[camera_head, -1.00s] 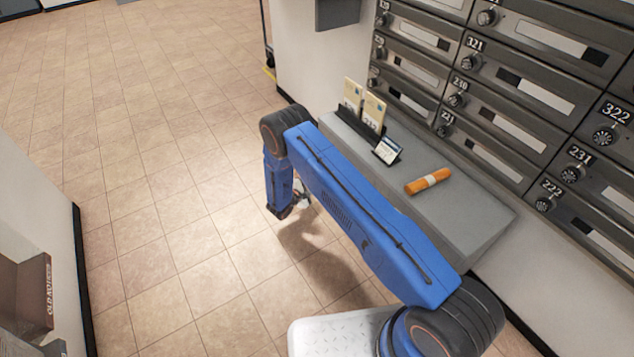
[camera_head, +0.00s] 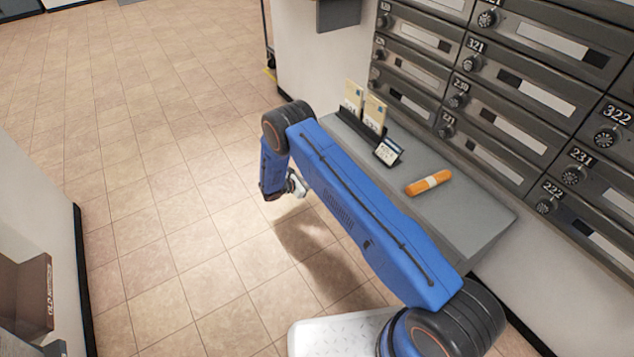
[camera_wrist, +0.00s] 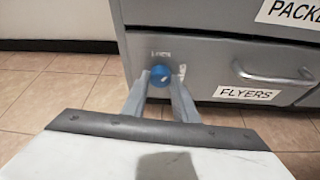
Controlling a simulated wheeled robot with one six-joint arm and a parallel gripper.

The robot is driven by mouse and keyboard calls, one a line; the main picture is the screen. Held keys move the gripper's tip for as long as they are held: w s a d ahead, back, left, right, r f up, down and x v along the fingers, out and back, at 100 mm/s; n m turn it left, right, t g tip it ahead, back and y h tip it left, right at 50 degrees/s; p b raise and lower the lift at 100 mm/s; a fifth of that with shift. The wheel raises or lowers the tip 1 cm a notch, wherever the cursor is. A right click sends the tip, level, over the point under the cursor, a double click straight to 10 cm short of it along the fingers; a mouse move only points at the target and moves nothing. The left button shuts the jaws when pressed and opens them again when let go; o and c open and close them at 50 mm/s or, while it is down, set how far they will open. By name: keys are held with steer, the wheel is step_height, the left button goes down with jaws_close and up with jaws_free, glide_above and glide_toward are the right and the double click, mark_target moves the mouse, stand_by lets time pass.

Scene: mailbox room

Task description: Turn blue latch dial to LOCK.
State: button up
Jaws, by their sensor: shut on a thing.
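In the head view the gripper (camera_head: 297,186) is partly hidden past my blue arm, and the dial does not show.
In the wrist view, a bar handle (camera_wrist: 272,74) and a FLYERS label (camera_wrist: 246,94) are right of the dial. In the head view, a grey ledge (camera_head: 470,215) holds an orange roll (camera_head: 428,183) and envelopes (camera_head: 365,105) below the mailboxes (camera_head: 520,75). Tiled floor lies open left.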

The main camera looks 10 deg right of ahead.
steer(key=shift+w+a+f+n+g+h, duration=0.15)
steer(key=shift+n+g+h, duration=0.3)
steer(key=shift+n+g, duration=0.6)
steer(key=shift+w+n+g+h, duration=0.15)
steer(key=shift+n+g+h, duration=0.35)
steer(key=shift+n, duration=1.05)
steer(key=o, duration=1.1)
steer(key=shift+c, duration=0.2)
steer(key=v, duration=1.7)
steer(key=shift+w+a, duration=0.15)
steer(key=shift+a, duration=0.1)
